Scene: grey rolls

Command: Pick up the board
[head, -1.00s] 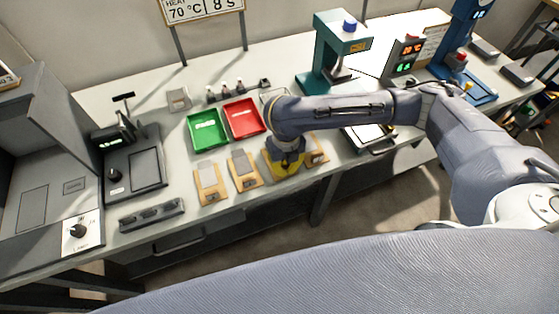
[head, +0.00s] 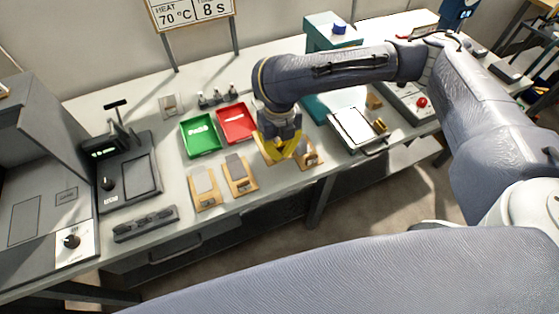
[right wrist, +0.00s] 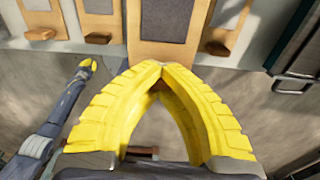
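Several wooden boards with grey plates lie in a row along the bench's front edge. Two boards, the leftmost (head: 204,187) and its neighbour (head: 239,175), lie flat left of my right gripper; another (head: 308,155) lies to its right. My right gripper (head: 284,153) has yellow fingers, which meet at the tips in the right wrist view (right wrist: 158,68). They are shut on the near end of a board (right wrist: 163,30), which looks larger and nearer than its neighbours, apparently raised. The fingers hide its handle. My left gripper (right wrist: 87,66) shows small in the right wrist view.
A green tray (head: 200,134) and a red tray (head: 237,122) stand just behind the boards. A teal press (head: 330,33) and a plate with a clip (head: 353,128) are to the right. A scale (head: 129,170) stands to the left.

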